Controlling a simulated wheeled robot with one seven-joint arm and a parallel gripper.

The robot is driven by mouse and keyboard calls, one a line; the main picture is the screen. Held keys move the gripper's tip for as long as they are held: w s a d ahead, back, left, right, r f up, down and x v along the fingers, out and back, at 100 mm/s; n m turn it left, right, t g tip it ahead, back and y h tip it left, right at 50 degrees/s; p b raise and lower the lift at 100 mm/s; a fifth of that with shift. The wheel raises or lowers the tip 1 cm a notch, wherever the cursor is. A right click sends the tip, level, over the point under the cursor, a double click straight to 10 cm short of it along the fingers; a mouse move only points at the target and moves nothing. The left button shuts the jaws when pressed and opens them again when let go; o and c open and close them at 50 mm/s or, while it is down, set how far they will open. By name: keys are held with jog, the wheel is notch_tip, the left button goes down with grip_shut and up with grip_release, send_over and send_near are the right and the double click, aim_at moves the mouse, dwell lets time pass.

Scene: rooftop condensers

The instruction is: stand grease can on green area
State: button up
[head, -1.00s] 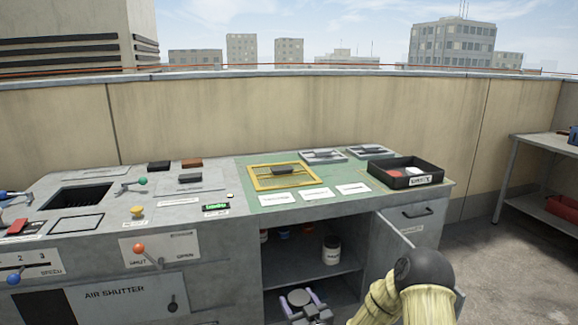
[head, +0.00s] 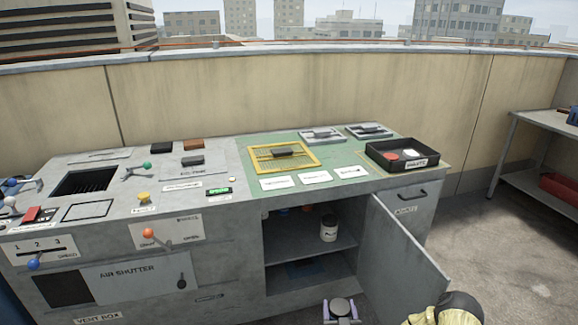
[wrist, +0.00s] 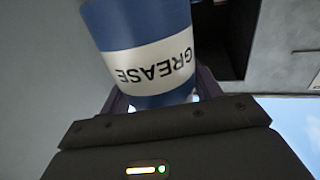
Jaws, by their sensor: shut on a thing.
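The grease can (wrist: 146,50), blue with a white band reading GREASE, fills the top of the wrist view. My gripper (wrist: 160,92) is shut on it, one finger on each side. In the head view only the top of my gripper (head: 341,309) shows at the bottom edge, in front of the open cabinet; the can is hidden there. The green area (head: 248,183) is the painted right part of the bench top, above and behind my gripper. It carries a yellow-framed mesh, white labels, grey trays and a black bin.
The cabinet door (head: 408,262) stands open to the right of my gripper. A white jar (head: 328,228) stands on the cabinet's upper shelf. The black bin (head: 402,156) sits at the green area's right end. A metal side table (head: 545,118) stands farther right.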

jog(key=s+r+p, duration=0.2)
jog(key=r+p, duration=1.5)
jog(key=r, duration=0.2)
jog(key=s+r+p, duration=0.2)
jog(key=r+p, duration=1.6)
jog(key=r, duration=0.1)
jog(key=shift+r, duration=0.3)
jog(key=shift+s+f, duration=0.1)
jog(key=shift+s, duration=0.05)
jog(key=s+f, duration=0.4)
jog(key=f, duration=0.1)
jog(key=shift+s+f, duration=0.15)
jog(key=shift+f, duration=0.05)
jog(key=shift+a, duration=0.1)
